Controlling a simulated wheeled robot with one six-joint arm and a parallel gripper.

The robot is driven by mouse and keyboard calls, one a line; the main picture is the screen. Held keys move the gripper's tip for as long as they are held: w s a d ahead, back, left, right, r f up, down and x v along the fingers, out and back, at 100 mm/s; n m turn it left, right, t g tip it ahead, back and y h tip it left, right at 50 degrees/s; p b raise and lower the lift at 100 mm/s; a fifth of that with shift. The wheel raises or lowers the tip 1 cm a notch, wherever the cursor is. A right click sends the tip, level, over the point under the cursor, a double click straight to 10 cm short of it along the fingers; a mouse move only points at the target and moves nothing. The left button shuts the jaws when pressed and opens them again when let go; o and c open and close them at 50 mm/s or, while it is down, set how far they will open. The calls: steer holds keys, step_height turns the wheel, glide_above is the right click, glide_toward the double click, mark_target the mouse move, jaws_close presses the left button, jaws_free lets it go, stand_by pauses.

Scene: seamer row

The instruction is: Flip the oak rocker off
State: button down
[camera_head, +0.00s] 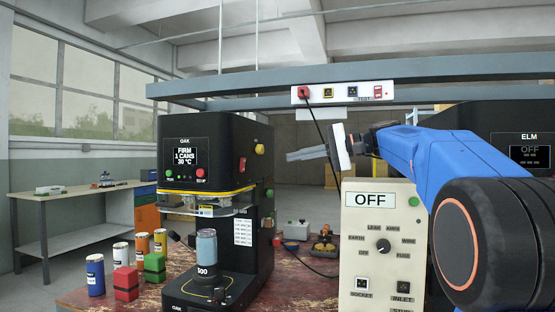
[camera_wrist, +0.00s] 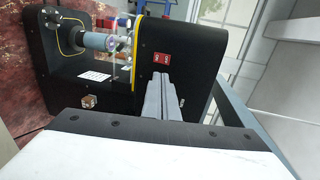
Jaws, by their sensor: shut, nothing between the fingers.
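The oak machine (camera_head: 205,135) is a black seamer labelled OAK with a lit display reading "FIRM 1 CANS 30 °C". Its red rocker (camera_head: 242,165) sits on the machine's right-hand side face. In the wrist view the rocker (camera_wrist: 162,59) is a small red plate with white marks on the black side panel; which way it is tipped is too small to tell. My gripper (camera_head: 289,156) is shut and empty, to the right of the rocker in the head view. In the wrist view its fingertips (camera_wrist: 160,78) point toward the rocker, just below it in the picture; contact cannot be told.
A can (camera_head: 206,246) stands in the seamer. Several coloured cans and blocks stand on the red bench (camera_head: 90,292) at left. A test panel reading OFF (camera_head: 372,246) stands at right, near my arm. A red plug's cable (camera_head: 322,135) hangs from the power strip (camera_head: 342,93).

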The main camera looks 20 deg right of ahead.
glide_toward(244, 160)
steer(key=w+a+f, duration=0.2)
steer(key=a, duration=0.1)
steer(key=shift+w+a+f, duration=0.1)
steer(key=shift+w+a, duration=0.05)
steer(key=shift+w, duration=0.25)
steer(key=shift+x, duration=0.85)
steer(key=shift+w+r, duration=0.1)
steer(key=shift+r, duration=0.25)
steer(key=shift+w+a+r, duration=0.15)
steer(key=shift+w+a, duration=0.05)
steer(key=shift+a, duration=0.15)
steer(key=shift+d, duration=0.1)
steer(key=shift+s+d, duration=0.1)
